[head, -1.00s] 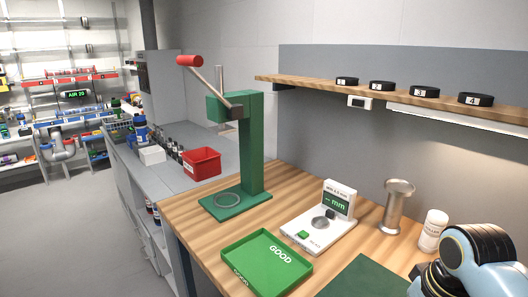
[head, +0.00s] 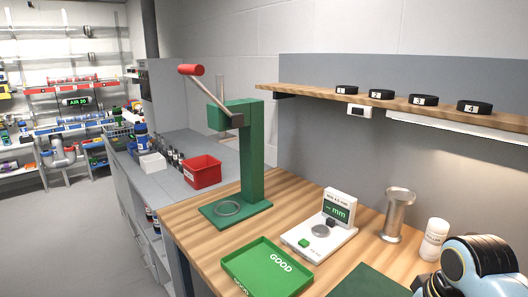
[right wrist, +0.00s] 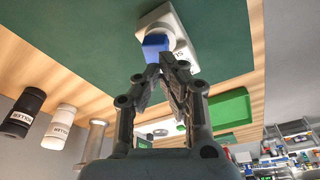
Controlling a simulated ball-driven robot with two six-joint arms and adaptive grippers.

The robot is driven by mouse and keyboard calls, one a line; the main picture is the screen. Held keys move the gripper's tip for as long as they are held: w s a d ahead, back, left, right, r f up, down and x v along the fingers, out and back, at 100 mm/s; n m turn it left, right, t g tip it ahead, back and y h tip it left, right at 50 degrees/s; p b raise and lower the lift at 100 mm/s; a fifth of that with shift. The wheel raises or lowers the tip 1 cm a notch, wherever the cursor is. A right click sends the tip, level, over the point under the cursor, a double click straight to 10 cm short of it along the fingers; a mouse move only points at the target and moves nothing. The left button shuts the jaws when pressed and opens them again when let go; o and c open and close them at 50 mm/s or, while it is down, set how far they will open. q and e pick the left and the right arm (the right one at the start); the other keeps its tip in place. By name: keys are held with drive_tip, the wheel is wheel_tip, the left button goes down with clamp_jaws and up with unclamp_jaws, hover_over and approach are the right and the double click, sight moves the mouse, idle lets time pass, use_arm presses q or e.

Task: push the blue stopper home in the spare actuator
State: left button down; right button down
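In the right wrist view a blue stopper (right wrist: 154,45) shows at the near end of a white body with a partly readable dark label (right wrist: 175,33), which appears to be the spare actuator. It lies over a dark green mat (right wrist: 95,40). My right gripper (right wrist: 160,63) has its fingertips together right at the blue stopper and covers part of it. I cannot tell whether the tips touch it or how deep the stopper sits. The actuator and stopper do not show in the head view, where only my right arm appears at lower right. My left gripper is in neither view.
A green lever press (head: 250,160) stands behind. A shelf (head: 300,92) holds numbered black rings.

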drive_tip(key=shift+s+f+b, duration=0.1)
drive_tip(key=shift+f+b, duration=0.3)
drive_tip(key=shift+f, duration=0.95)
idle(0.7)
drive_tip(key=shift+r, duration=0.1)
drive_tip(key=shift+r+p, duration=1)
drive_tip(key=shift+r, duration=1.95)
